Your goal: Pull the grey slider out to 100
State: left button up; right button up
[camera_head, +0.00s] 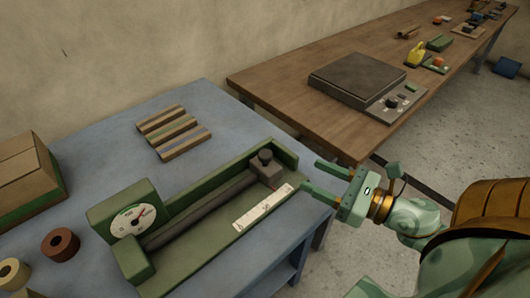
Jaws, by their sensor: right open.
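The grey slider (264,170) is a block with a dark round knob on top. It sits near the far right end of a grey rail (200,212) in a long green frame (187,262). A red pointer on it faces a pale scale strip (262,207), whose marks are too small to read. A green gauge housing with a white dial (134,220) and red needle stands at the frame's left end. My right gripper (311,177) is open and empty, just right of the frame, its fingers pointing left towards the slider and apart from it. My left gripper is not in view.
The device stands on a blue table (90,150) with a striped slatted block (173,133), a cardboard box (22,175) and two rolls (60,244) on it. A wooden bench (300,80) behind carries a dark flat-topped device (357,80). Open floor lies at right.

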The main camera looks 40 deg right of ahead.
aim_at(267, 154)
jog(key=p+x, duration=0.3)
jog(key=x, duration=0.8)
jog(key=shift+w+r, duration=0.1)
jog(key=shift+w, duration=0.25)
jog(key=shift+w+a, duration=0.3)
jog(key=shift+w, duration=0.3)
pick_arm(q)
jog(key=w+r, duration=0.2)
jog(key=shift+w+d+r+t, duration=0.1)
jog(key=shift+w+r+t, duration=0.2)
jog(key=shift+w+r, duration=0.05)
